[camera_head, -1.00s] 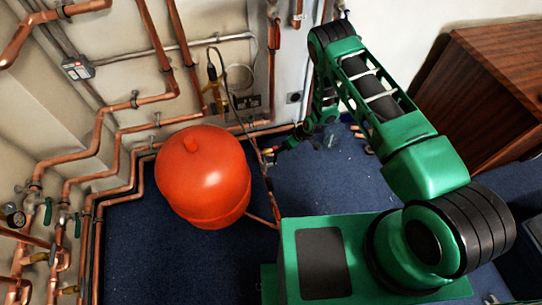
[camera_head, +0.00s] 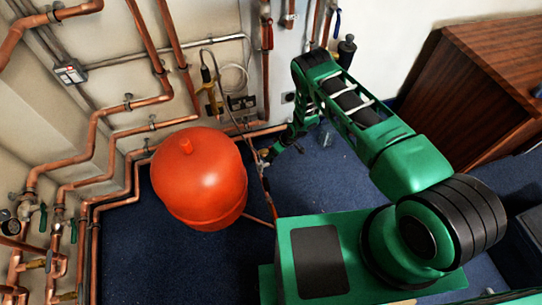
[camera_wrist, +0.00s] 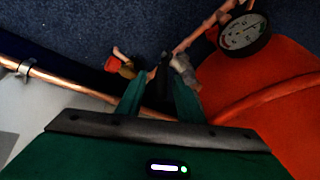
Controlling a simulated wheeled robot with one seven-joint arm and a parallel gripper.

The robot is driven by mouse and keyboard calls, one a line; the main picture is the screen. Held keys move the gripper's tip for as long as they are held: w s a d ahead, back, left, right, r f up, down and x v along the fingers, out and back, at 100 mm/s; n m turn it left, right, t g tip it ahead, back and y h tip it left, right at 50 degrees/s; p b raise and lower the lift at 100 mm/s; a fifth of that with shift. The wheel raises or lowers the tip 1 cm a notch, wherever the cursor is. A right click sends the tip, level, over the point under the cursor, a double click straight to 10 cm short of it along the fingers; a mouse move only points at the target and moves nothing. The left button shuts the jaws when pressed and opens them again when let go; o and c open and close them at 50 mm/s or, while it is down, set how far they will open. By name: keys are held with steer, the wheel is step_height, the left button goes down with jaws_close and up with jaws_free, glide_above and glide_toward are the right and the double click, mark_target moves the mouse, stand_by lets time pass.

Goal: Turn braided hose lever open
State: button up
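In the wrist view, my gripper (camera_wrist: 161,74) shows as two green fingers with a gap between them, and a copper pipe shows behind the gap. A pale, braided-looking fitting (camera_wrist: 186,70) lies at the right fingertip. A small orange-red handle-like piece (camera_wrist: 119,58) with a yellowish body lies just left of the fingertips. I cannot tell which part is the hose lever, or whether the fingers touch anything. In the head view, my gripper (camera_head: 266,155) is small, low beside the thin pipe right of the red tank; the lever cannot be made out there.
The round red tank (camera_head: 200,180) stands close left of my gripper. A pressure gauge (camera_wrist: 244,35) is near the tank in the wrist view. Copper pipes (camera_head: 150,125) line the walls. A brown wooden cabinet (camera_head: 490,75) stands at the right.

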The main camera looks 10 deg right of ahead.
steer(key=shift+a+f, duration=0.15)
steer(key=shift+f, duration=0.15)
steer(key=shift+c, duration=0.2)
jaws_close()
